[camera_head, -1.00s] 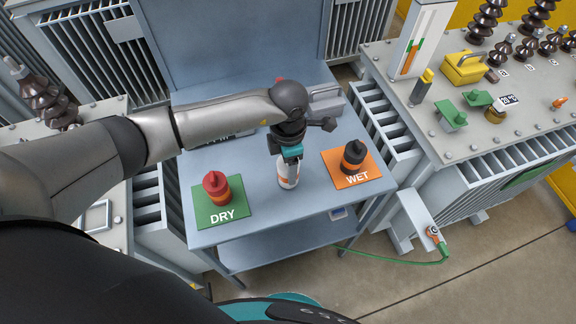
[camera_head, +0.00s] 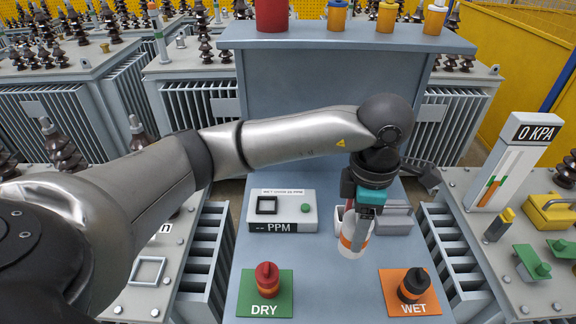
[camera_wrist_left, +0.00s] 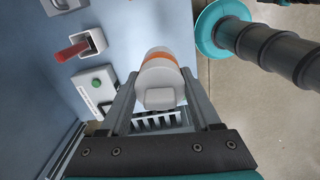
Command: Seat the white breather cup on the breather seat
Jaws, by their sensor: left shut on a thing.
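The white breather cup (camera_head: 349,246), a white cylinder with an orange band, is in my left gripper (camera_head: 357,218), over the blue-grey bench. In the left wrist view the cup (camera_wrist_left: 158,76) sits between the two fingers of the left gripper (camera_wrist_left: 161,95), its white end with a square boss facing the camera. The gripper is shut on it. In the head view the fingers hide part of the cup. I cannot make out the breather seat in these frames. My right gripper is not in view.
A green DRY mat (camera_head: 243,300) holds a red-topped part, and an orange WET mat (camera_head: 389,296) a black-topped part. A PPM box (camera_head: 283,222) stands behind them. A gauge board (camera_head: 508,170) and a yellow case (camera_head: 548,213) are at right. Bare bench lies between the mats.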

